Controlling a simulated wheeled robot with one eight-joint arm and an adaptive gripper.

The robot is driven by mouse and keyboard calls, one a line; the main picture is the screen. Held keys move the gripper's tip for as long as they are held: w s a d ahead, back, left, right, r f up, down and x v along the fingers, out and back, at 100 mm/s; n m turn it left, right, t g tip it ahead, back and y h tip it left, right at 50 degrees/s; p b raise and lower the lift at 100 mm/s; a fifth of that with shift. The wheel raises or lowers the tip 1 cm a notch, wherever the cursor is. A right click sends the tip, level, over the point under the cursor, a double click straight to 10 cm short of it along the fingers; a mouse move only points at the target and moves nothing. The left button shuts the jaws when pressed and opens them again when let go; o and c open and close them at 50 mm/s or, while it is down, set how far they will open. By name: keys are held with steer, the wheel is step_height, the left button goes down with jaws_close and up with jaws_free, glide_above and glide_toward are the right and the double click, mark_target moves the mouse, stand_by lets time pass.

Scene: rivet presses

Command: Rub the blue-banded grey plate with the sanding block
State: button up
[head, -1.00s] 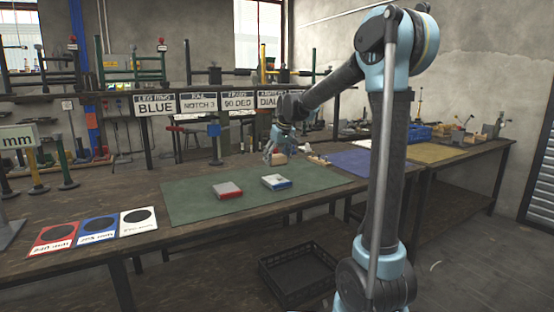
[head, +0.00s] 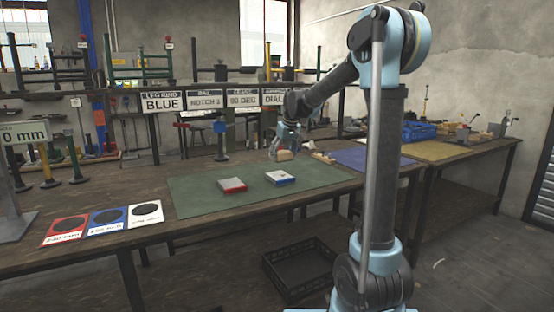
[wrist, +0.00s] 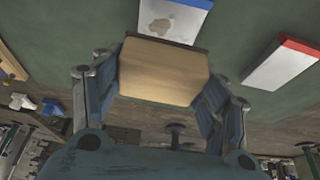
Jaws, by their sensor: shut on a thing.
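The blue-banded grey plate (head: 280,177) lies on the green mat; its top with a brownish patch shows at the top of the wrist view (wrist: 172,20). My gripper (head: 284,146) is shut on the sanding block (wrist: 162,72), a pale wooden block with a dark edge on its far side. The block also shows in the head view (head: 286,155), just behind the plate. In the wrist view the block's edge overlaps the plate's near edge; whether they touch cannot be told.
A red-banded grey plate (head: 232,185) lies left of the blue-banded one. Red, blue and white cards (head: 107,220) lie at the table's left. A blue post (head: 220,140) and hanging signs stand behind the mat (head: 200,205). The mat's front is clear.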

mark_target(279, 175)
steer(key=shift+s+a+f, duration=0.1)
steer(key=shift+a+f, duration=0.1)
steer(key=shift+f, duration=0.5)
steer(key=shift+a+f, duration=0.15)
steer(key=shift+f, duration=1.95)
step_height(279, 175, down, 2)
steer(key=shift+f, duration=0.1)
steer(key=shift+d+r, duration=0.35)
steer(key=shift+d, duration=0.15)
steer(key=shift+c, duration=1)
steer(key=shift+w+d+f, duration=0.2)
steer(key=shift+w+d, duration=0.2)
steer(key=shift+w, duration=0.15)
steer(key=shift+w+d, duration=0.4)
steer(key=shift+d, duration=0.25)
steer(key=shift+w, duration=0.1)
steer(key=shift+s+a+f, duration=0.15)
steer(key=shift+s+a, duration=0.6)
steer(key=shift+a, duration=0.25)
steer(key=shift+s+a, duration=0.3)
steer(key=shift+a, duration=0.25)
steer(key=shift+r, duration=4.05)
steer(key=shift+s, duration=0.1)
